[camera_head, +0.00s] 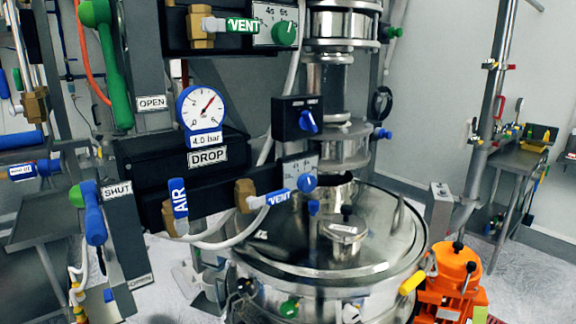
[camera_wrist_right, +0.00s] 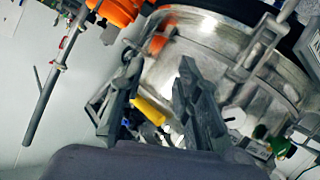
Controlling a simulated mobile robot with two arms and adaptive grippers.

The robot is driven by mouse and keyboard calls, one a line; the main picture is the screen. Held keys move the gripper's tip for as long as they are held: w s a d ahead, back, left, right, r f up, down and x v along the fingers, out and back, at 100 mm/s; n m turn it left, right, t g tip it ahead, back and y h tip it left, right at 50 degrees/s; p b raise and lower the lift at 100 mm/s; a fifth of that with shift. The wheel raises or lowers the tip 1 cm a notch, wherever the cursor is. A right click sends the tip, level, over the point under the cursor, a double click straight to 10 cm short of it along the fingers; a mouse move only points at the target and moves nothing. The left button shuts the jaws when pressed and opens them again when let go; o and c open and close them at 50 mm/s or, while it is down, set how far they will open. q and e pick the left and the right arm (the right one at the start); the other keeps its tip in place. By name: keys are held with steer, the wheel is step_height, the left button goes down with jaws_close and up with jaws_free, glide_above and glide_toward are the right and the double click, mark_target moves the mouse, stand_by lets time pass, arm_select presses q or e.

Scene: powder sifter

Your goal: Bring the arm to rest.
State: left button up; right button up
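My right gripper (camera_wrist_right: 155,90) shows in the right wrist view with its two dark grey fingers spread apart and nothing held between them. A yellow handle (camera_wrist_right: 148,110) shows between the fingers, seemingly beyond them; I cannot tell the distance. The steel sifter vessel (camera_wrist_right: 215,60) is behind the fingers. In the head view the round lidded sifter (camera_head: 335,245) stands at lower centre, with the yellow handle (camera_head: 411,283) at its right rim. Neither gripper shows in the head view. My left gripper is not in view.
An orange motor (camera_head: 452,275) stands right of the sifter. A steel side table (camera_head: 518,158) stands at right.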

steer(key=s+a+f+n+g+y, duration=0.1)
steer(key=s+a+f+g+y, duration=0.3)
steer(key=s+f, duration=0.6)
steer(key=s+a+f+g, duration=0.3)
steer(key=s+f+g, duration=0.4)
steer(key=s, duration=0.4)
step_height(320, 180, down, 28)
steer(key=s, duration=0.3)
steer(key=s+d+f+g, duration=0.1)
steer(key=s+d+f, duration=0.2)
steer(key=s+f, duration=1)
steer(key=shift+s+f, duration=0.4)
steer(key=shift+s, duration=0.8)
